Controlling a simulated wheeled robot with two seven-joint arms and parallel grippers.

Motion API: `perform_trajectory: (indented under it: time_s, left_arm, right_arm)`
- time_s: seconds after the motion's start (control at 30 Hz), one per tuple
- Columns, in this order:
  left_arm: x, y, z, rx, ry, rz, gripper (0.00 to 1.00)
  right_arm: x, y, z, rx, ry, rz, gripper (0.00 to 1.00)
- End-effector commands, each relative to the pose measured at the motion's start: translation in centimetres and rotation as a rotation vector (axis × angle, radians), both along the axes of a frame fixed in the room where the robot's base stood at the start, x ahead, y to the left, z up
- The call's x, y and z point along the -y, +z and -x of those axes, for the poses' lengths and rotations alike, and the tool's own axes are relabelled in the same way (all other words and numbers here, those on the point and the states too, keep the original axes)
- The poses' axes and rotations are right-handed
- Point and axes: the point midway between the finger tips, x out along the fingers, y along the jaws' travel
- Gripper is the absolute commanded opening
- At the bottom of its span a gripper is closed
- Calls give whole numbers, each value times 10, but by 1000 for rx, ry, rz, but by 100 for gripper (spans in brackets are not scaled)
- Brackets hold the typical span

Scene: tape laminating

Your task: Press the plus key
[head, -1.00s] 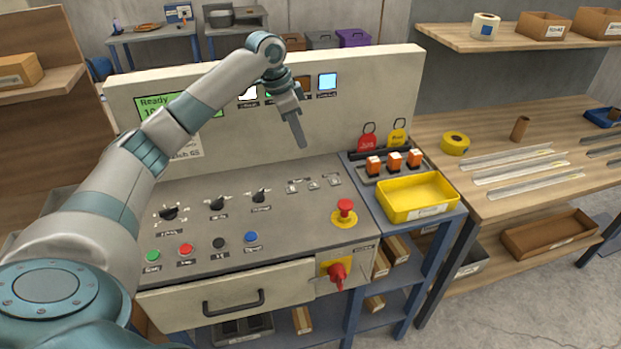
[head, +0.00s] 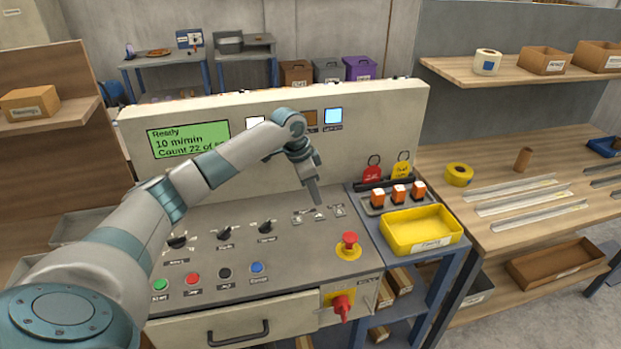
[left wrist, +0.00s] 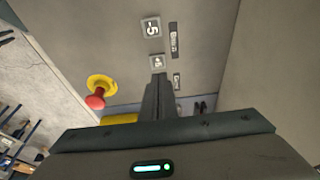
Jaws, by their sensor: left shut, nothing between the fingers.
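My right gripper is not in view.
A green display (head: 188,139) reads "Ready", "10 m/min" and "Count 22", partly covered by my arm. A red emergency stop (head: 349,243) on a yellow base stands in front of the keys. Knobs (head: 224,233) lie to the left. A yellow bin (head: 420,232) is at the right.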

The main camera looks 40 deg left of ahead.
Motion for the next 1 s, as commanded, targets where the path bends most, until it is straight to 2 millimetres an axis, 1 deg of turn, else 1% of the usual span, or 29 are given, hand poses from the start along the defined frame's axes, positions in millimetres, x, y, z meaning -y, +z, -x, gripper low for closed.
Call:
perform_trajectory:
  time_s: [0.1,0.3,0.5,0.77,1.0]
  left_arm:
    - [1,-17,0,-5,2,-2,0]
    - [1,-38,-1,-2,1,0,0]
    - [1,-46,-1,-1,0,-2,0]
    - [1,-46,-1,0,0,-1,0]
    - [1,-67,0,-3,1,-1,0]
  right_arm:
    - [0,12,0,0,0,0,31]
    - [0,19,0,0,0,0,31]
    - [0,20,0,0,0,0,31]
    - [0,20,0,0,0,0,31]
    - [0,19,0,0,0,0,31]
